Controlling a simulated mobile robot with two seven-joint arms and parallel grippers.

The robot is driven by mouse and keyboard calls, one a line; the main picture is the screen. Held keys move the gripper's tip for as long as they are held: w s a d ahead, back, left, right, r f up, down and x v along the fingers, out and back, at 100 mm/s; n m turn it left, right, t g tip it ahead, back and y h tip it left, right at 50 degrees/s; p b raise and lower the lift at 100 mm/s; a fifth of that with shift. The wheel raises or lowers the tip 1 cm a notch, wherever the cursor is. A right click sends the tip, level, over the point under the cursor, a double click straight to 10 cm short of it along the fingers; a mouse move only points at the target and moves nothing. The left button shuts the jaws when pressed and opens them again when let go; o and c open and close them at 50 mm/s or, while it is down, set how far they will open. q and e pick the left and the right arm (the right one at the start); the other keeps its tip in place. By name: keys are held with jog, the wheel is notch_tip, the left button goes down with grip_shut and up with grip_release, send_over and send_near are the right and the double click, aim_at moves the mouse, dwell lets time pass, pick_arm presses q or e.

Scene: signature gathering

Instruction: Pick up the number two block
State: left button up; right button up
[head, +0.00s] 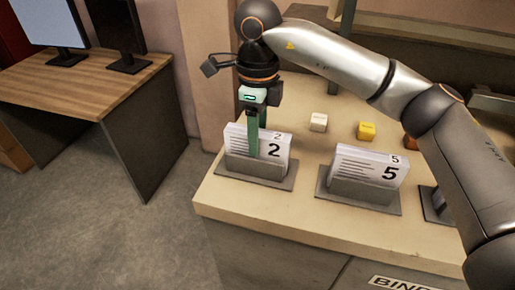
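The number two block (275,150) is a white stack of sheets with a large "2" on its front and a smaller "2" on top. It sits in a grey holder (254,173) at the left end of the counter. My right gripper (257,148) points down over it. One green finger lies in front of the block's face and the other goes down behind it, so the fingers straddle the stack. I cannot tell whether they press on it. My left gripper is not in view.
A similar block marked "5" (375,166) stands in a grey holder (359,192) to the right. A white cube (319,122) and a yellow cube (367,130) lie behind on the counter (310,195). A wooden desk (75,90) with monitors stands at left.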

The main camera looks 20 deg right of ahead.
grip_shut()
dwell(0.5)
